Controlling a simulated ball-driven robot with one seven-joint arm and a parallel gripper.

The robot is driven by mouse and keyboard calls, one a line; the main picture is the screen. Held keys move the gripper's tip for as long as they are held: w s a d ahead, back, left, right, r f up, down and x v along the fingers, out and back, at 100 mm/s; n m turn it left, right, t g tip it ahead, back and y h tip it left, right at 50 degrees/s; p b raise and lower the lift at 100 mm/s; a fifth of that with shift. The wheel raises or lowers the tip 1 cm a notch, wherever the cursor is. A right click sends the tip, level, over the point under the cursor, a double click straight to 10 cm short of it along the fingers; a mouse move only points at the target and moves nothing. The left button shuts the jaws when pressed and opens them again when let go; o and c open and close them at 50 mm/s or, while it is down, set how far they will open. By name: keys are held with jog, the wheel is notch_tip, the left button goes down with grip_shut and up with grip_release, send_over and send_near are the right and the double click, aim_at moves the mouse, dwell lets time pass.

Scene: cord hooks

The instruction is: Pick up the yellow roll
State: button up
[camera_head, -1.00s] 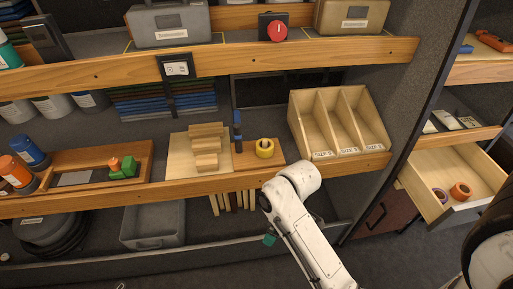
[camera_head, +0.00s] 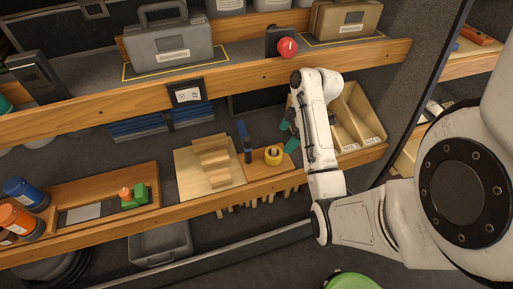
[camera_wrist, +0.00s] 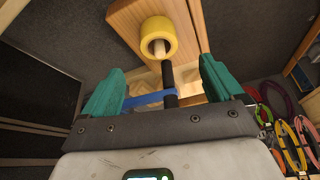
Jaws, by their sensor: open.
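The yellow roll (camera_head: 273,155) sits on a small wooden board (camera_head: 258,169) on the middle shelf, around a short pale peg. In the wrist view the yellow roll (camera_wrist: 158,38) is ahead of my gripper (camera_wrist: 158,85), nearer the top of the picture and roughly between the fingers' lines. My gripper (camera_head: 289,132) has teal fingers, spread apart, with nothing held between them. It is to the right of the roll in the head view, apart from it. A dark upright post with a blue part (camera_head: 245,141) stands left of the roll; it also shows in the wrist view (camera_wrist: 169,82).
A divided wooden bin (camera_head: 357,118) is at the right, partly behind my arm. The upper shelf edge (camera_head: 230,83) runs above. Coloured cords (camera_wrist: 285,125) hang at the right in the wrist view.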

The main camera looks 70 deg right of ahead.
aim_at(276, 149)
jog(key=b+x, duration=0.4)
jog(key=x, duration=0.1)
jog(key=shift+w+d+f, duration=0.1)
jog(key=shift+w+d, duration=0.05)
jog(key=shift+w, duration=0.1)
jog(key=shift+p+x, duration=0.4)
jog(key=shift+x, duration=2.3)
jog(key=c, duration=1)
jog(key=shift+c, duration=0.2)
